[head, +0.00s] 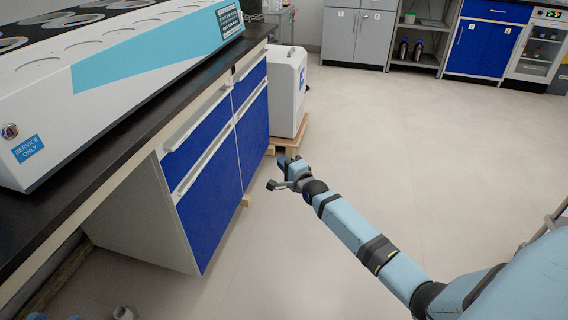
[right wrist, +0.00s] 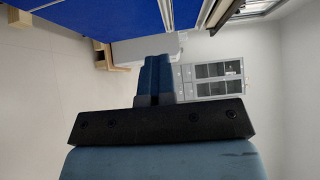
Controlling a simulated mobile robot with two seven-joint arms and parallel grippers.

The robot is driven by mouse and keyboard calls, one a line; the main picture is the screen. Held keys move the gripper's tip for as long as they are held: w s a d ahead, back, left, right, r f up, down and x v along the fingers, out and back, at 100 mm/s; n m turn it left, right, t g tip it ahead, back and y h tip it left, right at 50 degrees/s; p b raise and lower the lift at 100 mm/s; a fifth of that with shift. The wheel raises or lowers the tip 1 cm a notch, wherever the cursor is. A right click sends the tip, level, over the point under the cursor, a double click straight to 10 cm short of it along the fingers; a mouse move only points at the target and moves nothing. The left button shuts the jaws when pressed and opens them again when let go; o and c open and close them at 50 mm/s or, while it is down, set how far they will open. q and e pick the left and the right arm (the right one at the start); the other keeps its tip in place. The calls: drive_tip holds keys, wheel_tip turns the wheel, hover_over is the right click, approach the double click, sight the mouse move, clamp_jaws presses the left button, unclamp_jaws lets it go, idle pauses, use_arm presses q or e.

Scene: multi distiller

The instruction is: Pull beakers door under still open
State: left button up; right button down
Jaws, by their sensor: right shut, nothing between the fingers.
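The still (head: 140,65), a long white machine with a light-blue stripe, stands on the dark bench at the left. Under it is a cabinet with two blue doors, a near one (head: 215,205) and a far one (head: 253,132), each below a blue drawer; all look shut. I cannot read which door is for beakers. My right gripper (head: 283,173) is shut and empty, in the air to the right of the far door and apart from it. In the right wrist view its fingers (right wrist: 157,75) are together, with blue cabinet fronts (right wrist: 90,25) above. My left gripper is out of view.
A white box-shaped unit (head: 285,92) stands on a wooden pallet (head: 290,143) beyond the cabinet. The bench's dark edge (head: 130,165) overhangs the cabinet. The floor (head: 420,150) to the right is open, with grey cabinets (head: 358,38) and blue ones (head: 482,48) along the back.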

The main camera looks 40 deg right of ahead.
idle(0.4)
drive_tip(key=c, duration=1.2)
unclamp_jaws()
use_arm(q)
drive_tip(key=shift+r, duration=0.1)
use_arm(e)
drive_tip(key=shift+s, duration=0.1)
use_arm(q)
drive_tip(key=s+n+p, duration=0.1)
drive_tip(key=p, duration=0.1)
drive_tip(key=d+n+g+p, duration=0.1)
drive_tip(key=p, duration=0.1)
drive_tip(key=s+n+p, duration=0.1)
drive_tip(key=p, duration=0.1)
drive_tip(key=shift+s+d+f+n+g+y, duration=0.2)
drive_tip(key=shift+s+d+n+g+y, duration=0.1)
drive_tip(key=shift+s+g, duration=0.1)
use_arm(e)
drive_tip(key=s, duration=1.3)
drive_tip(key=shift+s+a, duration=0.2)
drive_tip(key=shift+s, duration=0.1)
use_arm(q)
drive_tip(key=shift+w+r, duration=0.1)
